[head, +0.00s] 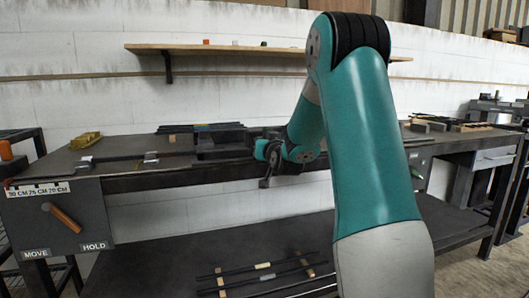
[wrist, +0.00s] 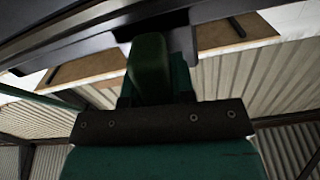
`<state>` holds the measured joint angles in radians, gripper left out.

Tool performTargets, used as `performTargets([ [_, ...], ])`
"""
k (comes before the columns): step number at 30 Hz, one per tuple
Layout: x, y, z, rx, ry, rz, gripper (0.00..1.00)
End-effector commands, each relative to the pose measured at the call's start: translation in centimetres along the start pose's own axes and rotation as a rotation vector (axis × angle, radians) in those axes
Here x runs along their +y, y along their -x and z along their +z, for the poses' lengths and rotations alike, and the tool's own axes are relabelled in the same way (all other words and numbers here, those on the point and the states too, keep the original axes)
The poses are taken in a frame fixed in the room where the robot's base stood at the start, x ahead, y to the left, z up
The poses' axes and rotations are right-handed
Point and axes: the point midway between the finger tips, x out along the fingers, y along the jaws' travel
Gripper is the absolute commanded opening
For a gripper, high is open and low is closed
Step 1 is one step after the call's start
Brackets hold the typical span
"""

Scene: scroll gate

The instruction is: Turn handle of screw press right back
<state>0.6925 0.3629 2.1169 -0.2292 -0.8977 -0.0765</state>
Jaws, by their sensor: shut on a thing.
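My gripper (head: 267,178) is at the front edge of the workbench, near the middle of the head view. It is shut on a dark part, which seems to be the press handle; the arm and gripper hide most of it. In the wrist view, my gripper (wrist: 152,45) reaches up to a dark bar (wrist: 85,28) that crosses the top of the picture. A low dark block (head: 222,143), possibly part of the press, stands on the bench just left of my gripper. I cannot make out the screw itself.
A control panel (head: 90,222) with an orange lever (head: 66,219) and MOVE and HOLD labels is at the left. Dark rods (head: 262,276) lie on the lower shelf (head: 165,262). A wall shelf (head: 215,50) runs above. The bench (head: 130,170) continues behind my arm.

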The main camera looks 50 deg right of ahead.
Motion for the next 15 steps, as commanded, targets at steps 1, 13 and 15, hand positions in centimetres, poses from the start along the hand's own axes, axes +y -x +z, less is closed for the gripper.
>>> performTargets([
  [1,-0.05,0.08,0.58,-0.009,0.013,-0.002,0.00],
  [13,-0.04,0.07,0.45,-0.012,0.061,-0.002,0.00],
  [15,-0.04,0.07,0.44,-0.012,0.060,-0.002,0.00],
])
